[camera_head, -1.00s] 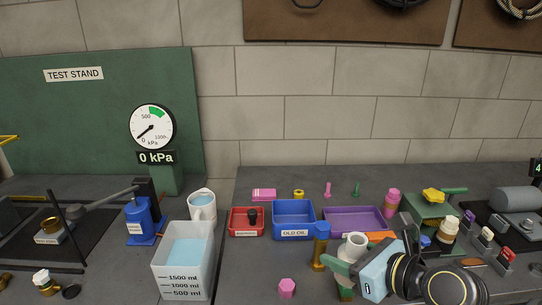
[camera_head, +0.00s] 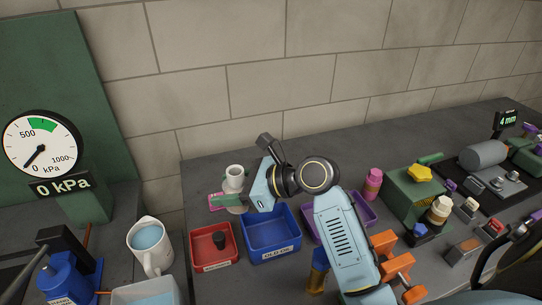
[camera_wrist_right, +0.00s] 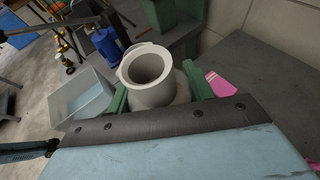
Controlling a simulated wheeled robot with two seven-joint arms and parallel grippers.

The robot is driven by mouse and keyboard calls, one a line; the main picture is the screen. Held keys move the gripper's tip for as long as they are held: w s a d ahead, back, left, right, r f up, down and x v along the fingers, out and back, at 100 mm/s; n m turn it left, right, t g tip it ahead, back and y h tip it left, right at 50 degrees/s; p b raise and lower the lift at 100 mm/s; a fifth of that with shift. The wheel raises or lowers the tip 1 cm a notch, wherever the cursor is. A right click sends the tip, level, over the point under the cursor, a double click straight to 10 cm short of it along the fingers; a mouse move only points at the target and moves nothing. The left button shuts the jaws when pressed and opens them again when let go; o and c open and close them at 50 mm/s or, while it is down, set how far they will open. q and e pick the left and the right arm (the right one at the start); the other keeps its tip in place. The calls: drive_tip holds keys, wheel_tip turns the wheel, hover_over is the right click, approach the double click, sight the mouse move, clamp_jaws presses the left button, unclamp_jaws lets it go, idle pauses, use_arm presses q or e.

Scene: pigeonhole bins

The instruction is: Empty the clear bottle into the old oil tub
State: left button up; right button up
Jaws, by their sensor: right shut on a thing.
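The bottle has a pale grey-white open neck (camera_head: 234,174) and a wider pale body, partly hidden by my gripper. My right gripper (camera_head: 242,188) is shut on it, behind and slightly left of the blue tub. In the right wrist view the bottle's round mouth (camera_wrist_right: 147,68) faces the camera between the green fingers, and the bottle looks about upright. The blue tub labelled OLD OIL (camera_head: 272,252) stands on the bench, with my right wrist over its back edge; its visible inside looks empty. My left gripper is not in view.
A red bin (camera_head: 212,262) with a black-topped item stands left of the tub. A purple tray (camera_head: 369,211) lies right of it, partly behind my arm. A white jug (camera_head: 150,250) of water stands at left. A pink block (camera_head: 216,201) lies by the bottle.

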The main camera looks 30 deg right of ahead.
drive_tip(key=w+d+n+g+y+p, duration=0.1)
drive_tip(key=p, duration=0.2)
drive_tip(key=shift+w+d+f+n, duration=0.15)
drive_tip(key=shift+n, duration=0.15)
use_arm(q)
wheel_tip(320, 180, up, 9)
drive_tip(key=p, duration=0.5)
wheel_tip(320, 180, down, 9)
drive_tip(key=b, duration=0.8)
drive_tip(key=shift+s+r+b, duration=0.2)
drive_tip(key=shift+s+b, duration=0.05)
drive_tip(key=shift+b, duration=0.15)
use_arm(e)
drive_tip(key=w+d+f+n+t+h, duration=0.1)
drive_tip(key=d+f+n+t+h, duration=0.4)
drive_tip(key=d+n, duration=0.5)
drive_tip(key=d+f+t, duration=0.1)
drive_tip(key=t, duration=0.1)
drive_tip(key=shift+w+d+f+n+t+h, duration=0.2)
drive_tip(key=shift+f+n+t+h, duration=0.05)
drive_tip(key=shift+n+t+h, duration=0.05)
